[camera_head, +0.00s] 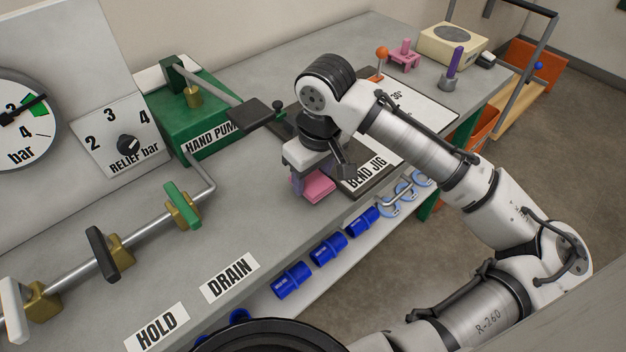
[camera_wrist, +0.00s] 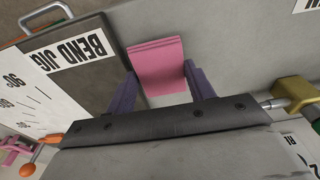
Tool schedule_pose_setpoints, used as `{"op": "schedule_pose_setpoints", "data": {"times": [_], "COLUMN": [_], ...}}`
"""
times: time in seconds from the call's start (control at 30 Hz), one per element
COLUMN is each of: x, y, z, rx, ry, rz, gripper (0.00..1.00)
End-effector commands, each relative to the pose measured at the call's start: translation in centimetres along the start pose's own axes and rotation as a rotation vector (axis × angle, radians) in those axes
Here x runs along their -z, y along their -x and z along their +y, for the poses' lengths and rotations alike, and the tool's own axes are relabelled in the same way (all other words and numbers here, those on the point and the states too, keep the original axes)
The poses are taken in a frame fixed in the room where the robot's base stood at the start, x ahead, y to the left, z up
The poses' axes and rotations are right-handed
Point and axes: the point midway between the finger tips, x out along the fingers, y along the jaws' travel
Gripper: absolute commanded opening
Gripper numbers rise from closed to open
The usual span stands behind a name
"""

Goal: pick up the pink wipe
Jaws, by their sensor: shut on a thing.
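The pink wipe (camera_head: 318,187) is a small folded pink block at the front part of the bench, beside the bend jig board. In the wrist view the pink wipe (camera_wrist: 158,66) sits between the two purple fingers of my gripper (camera_wrist: 159,92). My gripper (camera_head: 312,184) points down over the bench in the head view and is shut on the wipe. I cannot tell whether the wipe is clear of the bench top. My wrist hides part of the area around it.
The bend jig board (camera_head: 372,180) lies right of the wipe. A green hand pump (camera_head: 200,120) with a dark lever stands behind to the left. Blue sleeves (camera_head: 328,250) sit on a shelf below the front edge. Bare bench (camera_head: 258,215) lies left of the wipe.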

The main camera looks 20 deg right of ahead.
Motion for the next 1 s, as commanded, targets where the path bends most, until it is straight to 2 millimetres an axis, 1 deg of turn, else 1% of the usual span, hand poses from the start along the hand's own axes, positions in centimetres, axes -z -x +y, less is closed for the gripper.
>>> {"op": "schedule_pose_setpoints", "data": {"times": [0.07,0.17,0.27,0.37,0.5,0.6,0.7,0.8,1.0], "x": [0.2,-1.7,-4.1,-6.9,-11.2,-13.6,-15.2,-16.4,-17.6], "y": [1.0,1.1,1.4,1.6,2.2,2.6,2.9,3.1,3.3], "z": [0.0,0.1,0.1,0.1,0.1,0.1,0.0,0.1,0.0], "rx": [0.000,0.001,0.000,0.000,0.000,-0.002,-0.002,-0.001,-0.001], "ry": [0.001,-0.004,-0.006,-0.006,-0.007,-0.006,-0.004,-0.003,0.000], "rz": [0.002,0.002,0.003,0.003,0.003,-0.001,-0.001,-0.001,-0.001], "gripper": [0.32,0.32,0.32,0.32,0.32,0.32,0.32,0.32,0.32]}}
